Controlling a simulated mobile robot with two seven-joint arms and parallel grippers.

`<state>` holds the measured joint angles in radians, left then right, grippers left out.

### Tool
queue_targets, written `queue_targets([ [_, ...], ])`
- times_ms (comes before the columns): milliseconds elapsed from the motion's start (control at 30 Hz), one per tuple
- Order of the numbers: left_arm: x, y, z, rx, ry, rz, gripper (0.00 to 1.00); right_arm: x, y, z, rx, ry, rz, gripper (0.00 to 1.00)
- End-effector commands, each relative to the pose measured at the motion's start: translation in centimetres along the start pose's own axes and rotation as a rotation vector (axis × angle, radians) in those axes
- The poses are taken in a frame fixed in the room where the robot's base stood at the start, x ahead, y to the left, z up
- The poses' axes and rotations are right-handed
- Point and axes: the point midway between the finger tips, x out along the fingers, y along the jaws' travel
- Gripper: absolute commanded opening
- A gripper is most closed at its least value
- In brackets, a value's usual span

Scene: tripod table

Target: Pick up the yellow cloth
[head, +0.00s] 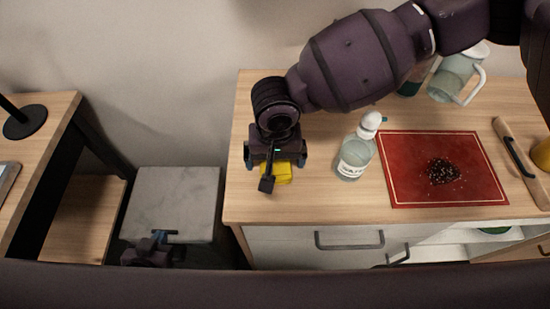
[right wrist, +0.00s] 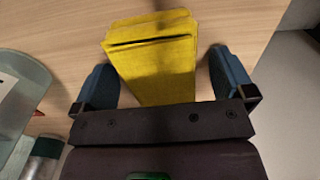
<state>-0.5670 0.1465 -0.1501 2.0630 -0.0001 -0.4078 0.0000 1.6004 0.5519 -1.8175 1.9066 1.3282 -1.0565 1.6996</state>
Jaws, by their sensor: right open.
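The yellow cloth (head: 281,174) is folded and lies on the wooden counter near its left front corner. In the head view my right gripper (head: 276,163) is over it and hides part of it. In the right wrist view the cloth (right wrist: 158,65) shows between the two blue fingers of my right gripper (right wrist: 165,82), with a gap on each side. The gripper is open and not closed on the cloth. My left gripper (head: 150,245) is low at the left, by the grey-topped stool, far from the cloth; its opening is unclear.
A clear pump bottle (head: 355,158) stands just right of the cloth. A red board (head: 405,185) with a dark speckled heap (head: 443,171) lies further right. A glass pitcher (head: 455,78) stands behind. The grey-topped stool (head: 172,200) stands left of the counter (head: 300,210).

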Motion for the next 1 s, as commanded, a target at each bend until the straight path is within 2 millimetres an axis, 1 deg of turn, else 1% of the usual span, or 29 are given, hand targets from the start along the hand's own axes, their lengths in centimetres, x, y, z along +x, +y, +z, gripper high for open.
queue_targets([
  [100,0.1,0.0,-0.9,0.003,0.017,0.001,0.00,-0.1,0.0,-0.1,0.000,0.003,-0.001,1.00],
  [167,0.2,0.0,-1.1,0.004,0.021,0.002,0.00,-0.1,0.0,-0.1,0.000,0.003,0.000,1.00],
  [200,0.2,0.0,-1.1,0.004,0.023,0.002,0.00,-0.1,0.0,-0.1,0.000,0.003,0.000,0.97],
  [533,0.1,-0.1,-0.5,0.004,0.013,0.001,0.00,-0.1,0.0,-0.1,0.000,0.002,0.000,0.47],
  [733,-0.2,-0.1,0.1,0.002,0.000,-0.001,0.00,-0.1,0.0,-0.1,0.000,0.002,0.000,0.47],
  [833,-0.3,-0.1,0.2,0.002,-0.002,-0.002,0.00,-0.5,0.0,-0.1,0.001,0.003,0.000,0.47],
  [933,-0.4,-0.2,-0.2,0.002,0.003,-0.002,0.00,-1.5,0.0,-0.1,0.001,0.005,0.000,0.47],
  [1000,-0.5,-0.2,-0.6,0.001,0.009,-0.003,0.00,-2.7,0.0,-0.2,0.001,0.008,-0.001,0.47],
])
